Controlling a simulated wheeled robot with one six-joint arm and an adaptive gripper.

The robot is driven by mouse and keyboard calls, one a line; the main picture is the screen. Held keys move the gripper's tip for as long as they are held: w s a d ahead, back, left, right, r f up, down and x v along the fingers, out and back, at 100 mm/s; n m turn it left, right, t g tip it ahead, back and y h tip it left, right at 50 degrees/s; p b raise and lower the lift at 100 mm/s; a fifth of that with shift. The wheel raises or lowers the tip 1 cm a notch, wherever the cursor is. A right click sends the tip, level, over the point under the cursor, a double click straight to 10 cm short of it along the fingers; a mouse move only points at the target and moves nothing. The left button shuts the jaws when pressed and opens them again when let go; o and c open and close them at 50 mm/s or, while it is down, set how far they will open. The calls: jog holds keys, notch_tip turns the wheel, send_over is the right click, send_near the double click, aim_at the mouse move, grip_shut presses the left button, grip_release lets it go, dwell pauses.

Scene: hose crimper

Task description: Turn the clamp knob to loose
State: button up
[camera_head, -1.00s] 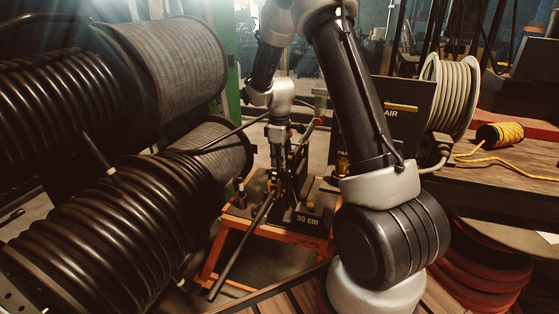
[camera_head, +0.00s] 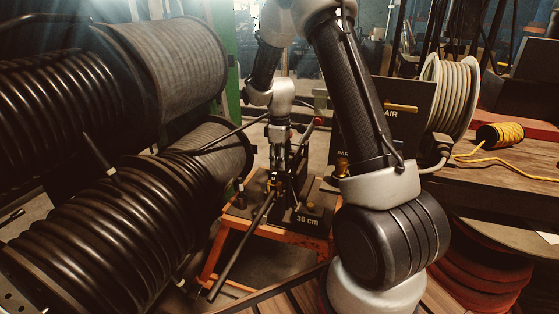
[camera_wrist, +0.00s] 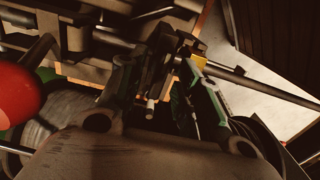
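My gripper (camera_head: 283,168) points down at the dark crimping machine, beside a long dark bar (camera_head: 240,248). In the wrist view my gripper's two fingers (camera_wrist: 157,68) stand apart, on either side of dark machine parts (camera_wrist: 160,62). I cannot make out the clamp knob for certain among these parts, or whether the fingers touch it. A red ball knob (camera_head: 318,121) stands behind and right of my gripper; a large red ball (camera_wrist: 15,95) shows at the left of the wrist view.
The machine stands on an orange-framed stand (camera_head: 270,232) with a "30 cm" plate (camera_head: 307,219). Large black hose reels (camera_head: 90,235) crowd the left. A wooden bench (camera_head: 520,155) with a yellow cord spool (camera_head: 500,134) stands right. A dark "AIR" panel (camera_head: 405,120) is behind my arm.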

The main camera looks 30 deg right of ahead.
notch_tip(320, 180, up, 12)
dwell(0.4)
dwell(0.4)
